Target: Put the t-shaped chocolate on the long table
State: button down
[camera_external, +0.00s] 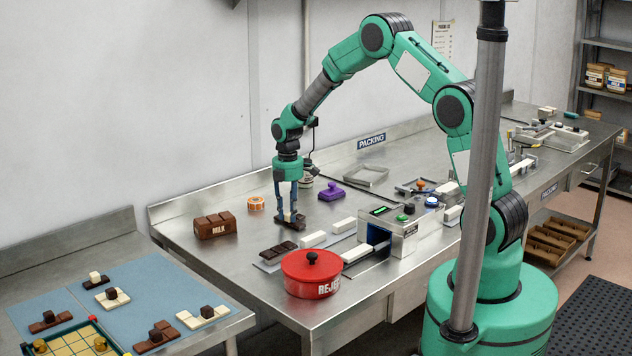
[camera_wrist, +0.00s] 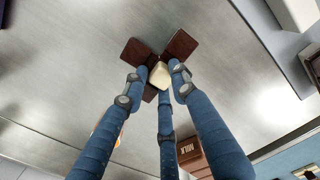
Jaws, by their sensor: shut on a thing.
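The t-shaped chocolate (camera_external: 293,221) is dark brown; in the wrist view its brown arms (camera_wrist: 133,52) spread around a cream knob (camera_wrist: 160,76). My gripper (camera_external: 287,212) has its blue fingers closed around the knob, and the fingers (camera_wrist: 160,82) also fill the lower wrist view. The chocolate is over the near part of the long steel table (camera_external: 235,260), at or just above its surface. I cannot tell whether it touches. The fingers hide part of it.
A brown MILK block (camera_external: 215,227) and orange roll (camera_external: 256,204) are left of my gripper; a purple object (camera_external: 331,192) is right. A dark bar (camera_external: 278,251) and red REJECT pot (camera_external: 311,273) are in front. Other knobbed chocolates lie on a blue mat (camera_external: 75,290) at left.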

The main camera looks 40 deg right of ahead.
aim_at(289, 213)
jog(key=shift+f, duration=0.1)
jog(key=c, duration=1.4)
grip_release()
notch_tip(289, 213, up, 12)
jog(key=p, duration=0.1)
jog(key=shift+p, duration=0.3)
